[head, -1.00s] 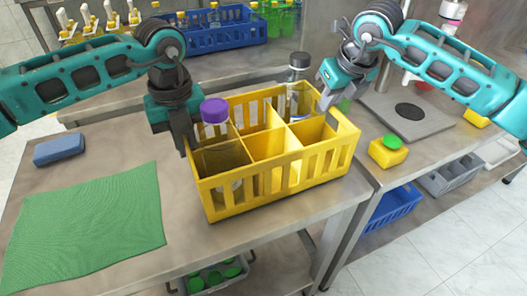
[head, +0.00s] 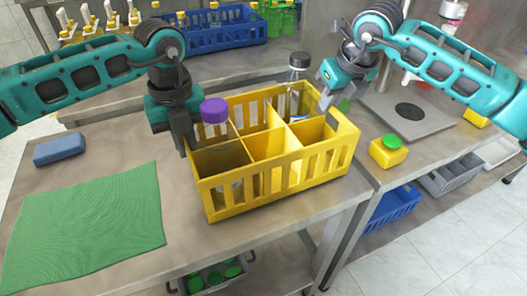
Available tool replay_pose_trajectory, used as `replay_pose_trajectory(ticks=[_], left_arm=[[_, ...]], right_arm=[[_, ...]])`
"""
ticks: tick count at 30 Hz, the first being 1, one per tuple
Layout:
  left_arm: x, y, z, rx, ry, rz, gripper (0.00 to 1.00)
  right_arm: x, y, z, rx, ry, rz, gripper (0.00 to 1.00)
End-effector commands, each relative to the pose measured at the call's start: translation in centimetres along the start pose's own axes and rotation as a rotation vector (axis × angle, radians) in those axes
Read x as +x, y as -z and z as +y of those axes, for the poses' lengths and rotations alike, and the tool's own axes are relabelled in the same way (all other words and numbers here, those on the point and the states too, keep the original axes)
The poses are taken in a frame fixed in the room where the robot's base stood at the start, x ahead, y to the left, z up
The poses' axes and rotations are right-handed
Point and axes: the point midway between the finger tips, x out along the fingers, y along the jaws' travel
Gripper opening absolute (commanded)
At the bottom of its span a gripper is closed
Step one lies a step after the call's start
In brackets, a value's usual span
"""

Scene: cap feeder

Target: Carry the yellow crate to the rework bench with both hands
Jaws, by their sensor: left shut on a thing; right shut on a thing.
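The yellow crate (head: 275,188) stands on the near steel bench (head: 120,262), to the right of the green mat. It is divided into compartments. A bottle with a purple cap (head: 214,110) stands in its left compartment, and a clear bottle with a grey cap (head: 299,62) stands at the back right. My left gripper (head: 183,142) is shut on the crate's left wall. My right gripper (head: 326,100) is shut on the crate's back right rim; its fingertips are partly hidden. I cannot tell which bench is the rework bench.
A green mat (head: 85,222) and a blue block (head: 60,150) lie left of the crate. On the right bench are a grey plate (head: 425,128) and a yellow block with a green top (head: 388,152). A blue crate (head: 225,36) with bottles stands behind.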

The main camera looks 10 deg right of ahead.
Motion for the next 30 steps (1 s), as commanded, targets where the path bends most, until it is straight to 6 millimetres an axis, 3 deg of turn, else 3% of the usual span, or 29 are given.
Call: replay_pose_trajectory(ticks=[11, 30], left_arm=[[-0.7, -0.1, -0.1, 0.0, 0.003, -0.002, 0.0], [-5.2, 0.0, 0.0, 0.0, 0.002, -0.001, 0.0]], right_arm=[[-0.6, -0.3, 0.0, 0.0, 0.0, -0.005, 0.0], [-4.8, -2.0, 0.0, 0.0, 0.0, -0.004, 0.0]])
